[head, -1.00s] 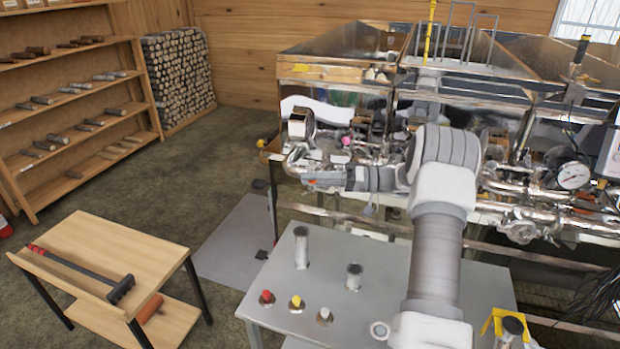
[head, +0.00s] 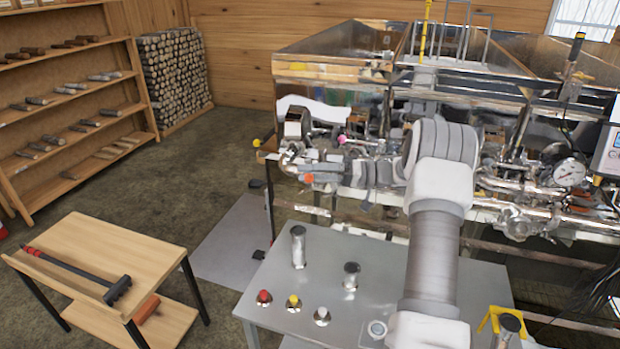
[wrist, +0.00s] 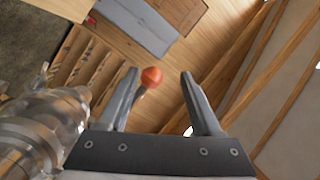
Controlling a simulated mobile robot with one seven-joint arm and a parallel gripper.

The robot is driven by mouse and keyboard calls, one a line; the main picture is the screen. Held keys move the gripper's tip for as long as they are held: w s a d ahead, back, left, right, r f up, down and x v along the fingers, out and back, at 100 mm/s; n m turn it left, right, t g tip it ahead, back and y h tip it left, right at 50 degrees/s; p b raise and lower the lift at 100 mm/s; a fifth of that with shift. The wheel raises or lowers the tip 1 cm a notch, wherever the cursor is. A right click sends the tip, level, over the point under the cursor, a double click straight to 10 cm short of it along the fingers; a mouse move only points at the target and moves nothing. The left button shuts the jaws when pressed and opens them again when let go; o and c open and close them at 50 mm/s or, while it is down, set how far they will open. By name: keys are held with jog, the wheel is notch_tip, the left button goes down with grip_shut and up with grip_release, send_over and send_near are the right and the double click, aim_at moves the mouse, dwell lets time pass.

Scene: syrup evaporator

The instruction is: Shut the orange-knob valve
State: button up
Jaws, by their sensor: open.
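The orange knob (head: 308,178) shows at the left end of the pipework in the head view, just left of my gripper (head: 318,180). In the wrist view the round orange knob (wrist: 152,76) sits on a thin dark stem between the two fingers of my gripper (wrist: 158,82), nearer the left finger. The fingers are open, with a gap between the knob and the right finger. I cannot tell whether the left finger touches the stem. Most of the valve body is hidden by my gripper and wrist in the head view.
Shiny pipework (wrist: 45,125) lies close on the left of my gripper in the wrist view. A pink knob (head: 341,139) and a yellow knob (head: 256,143) are nearby. A grey metal table (head: 262,290) with small capped fittings stands in front, below my arm.

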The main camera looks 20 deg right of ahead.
jog(key=r, duration=0.3)
jog(key=shift+d+r+b, duration=0.3)
jog(key=shift+r+b, duration=0.05)
jog(key=shift+b, duration=0.05)
jog(key=s+d+r+b, duration=0.1)
jog(key=s+d+r, duration=0.5)
jog(key=s+d, duration=0.2)
jog(key=shift+r+b, duration=0.15)
jog(key=shift+b, duration=0.15)
jog(key=shift+a, duration=0.1)
